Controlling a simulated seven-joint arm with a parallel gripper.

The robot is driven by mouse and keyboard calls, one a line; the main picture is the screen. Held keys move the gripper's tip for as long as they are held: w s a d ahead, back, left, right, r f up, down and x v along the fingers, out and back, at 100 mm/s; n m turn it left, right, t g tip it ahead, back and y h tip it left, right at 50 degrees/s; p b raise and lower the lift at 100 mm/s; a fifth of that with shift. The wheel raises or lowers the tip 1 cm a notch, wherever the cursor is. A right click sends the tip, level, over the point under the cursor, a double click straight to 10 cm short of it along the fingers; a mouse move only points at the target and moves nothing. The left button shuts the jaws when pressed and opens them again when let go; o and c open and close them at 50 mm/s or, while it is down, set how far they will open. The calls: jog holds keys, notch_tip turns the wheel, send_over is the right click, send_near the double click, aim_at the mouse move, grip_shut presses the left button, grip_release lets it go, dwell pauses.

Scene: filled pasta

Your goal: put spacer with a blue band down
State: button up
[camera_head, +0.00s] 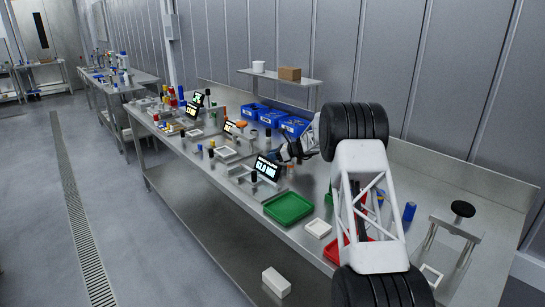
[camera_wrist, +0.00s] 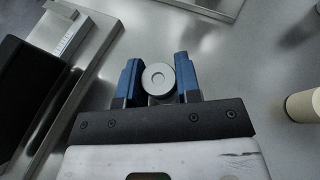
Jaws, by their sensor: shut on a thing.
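In the wrist view, my gripper (camera_wrist: 157,72) is shut on a round grey piece (camera_wrist: 157,79) with a small round recess in its end face. It sits between the two blue fingers. I take it to be the spacer; its sides are hidden, so no blue band shows. The piece is over or near the bare steel surface; I cannot tell whether it touches it. In the head view, my gripper (camera_head: 287,154) is over the workbench beside a black display, partly hidden by my arm.
In the wrist view, a steel plate (camera_wrist: 92,42) and a dark block (camera_wrist: 22,85) are at the left, and a cream cylinder (camera_wrist: 303,105) at the right. In the head view, a green tray (camera_head: 288,207) lies in front and blue bins (camera_head: 254,111) stand behind.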

jog(key=shift+f, duration=0.15)
jog(key=o, duration=1)
jog(key=shift+c, duration=0.2)
jog(key=shift+v, duration=3.95)
jog(key=shift+s, duration=0.15)
